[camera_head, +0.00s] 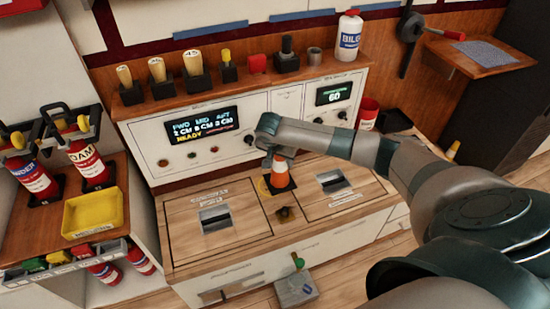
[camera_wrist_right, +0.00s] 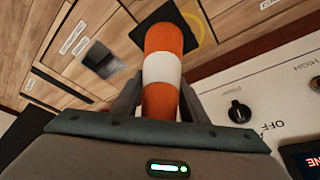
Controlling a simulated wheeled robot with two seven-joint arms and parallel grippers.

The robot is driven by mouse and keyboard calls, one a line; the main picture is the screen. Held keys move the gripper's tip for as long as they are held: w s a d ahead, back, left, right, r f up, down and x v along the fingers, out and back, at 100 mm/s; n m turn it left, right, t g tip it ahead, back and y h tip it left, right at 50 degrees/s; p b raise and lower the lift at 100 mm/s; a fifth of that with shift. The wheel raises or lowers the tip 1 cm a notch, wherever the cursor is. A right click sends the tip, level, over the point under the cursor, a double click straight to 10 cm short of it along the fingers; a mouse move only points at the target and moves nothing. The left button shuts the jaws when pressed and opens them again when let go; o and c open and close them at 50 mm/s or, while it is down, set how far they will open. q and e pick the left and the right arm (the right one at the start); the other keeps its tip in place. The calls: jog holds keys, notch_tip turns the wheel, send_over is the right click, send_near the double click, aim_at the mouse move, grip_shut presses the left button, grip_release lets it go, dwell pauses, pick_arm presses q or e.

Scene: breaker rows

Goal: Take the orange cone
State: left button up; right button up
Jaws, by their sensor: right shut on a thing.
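The orange cone (camera_head: 280,178) has a white band and a dark square base. It stands upright, or nearly so, over the wooden counter between two hatch panels. My right gripper (camera_head: 281,158) reaches in from the right and is shut on the cone's upper part. In the right wrist view the cone (camera_wrist_right: 162,70) sits between the two fingers (camera_wrist_right: 160,100). Its dark base shows beyond, near a yellow mark on the wood. I cannot tell whether the base touches the counter. My left gripper is not in view.
The counter (camera_head: 232,243) has recessed metal latches. A panel with displays (camera_head: 205,128) rises behind it, topped by a shelf of handles and a white bottle (camera_head: 348,36). A yellow tray (camera_head: 92,213) and red extinguishers (camera_head: 86,155) stand at left. A grey box (camera_head: 296,290) sits in front.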

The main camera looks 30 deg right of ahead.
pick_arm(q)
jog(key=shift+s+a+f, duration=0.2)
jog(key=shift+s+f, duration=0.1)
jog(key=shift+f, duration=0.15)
pick_arm(e)
jog(key=s+r, duration=0.4)
jog(key=s, duration=0.2)
jog(key=shift+s+d, duration=0.25)
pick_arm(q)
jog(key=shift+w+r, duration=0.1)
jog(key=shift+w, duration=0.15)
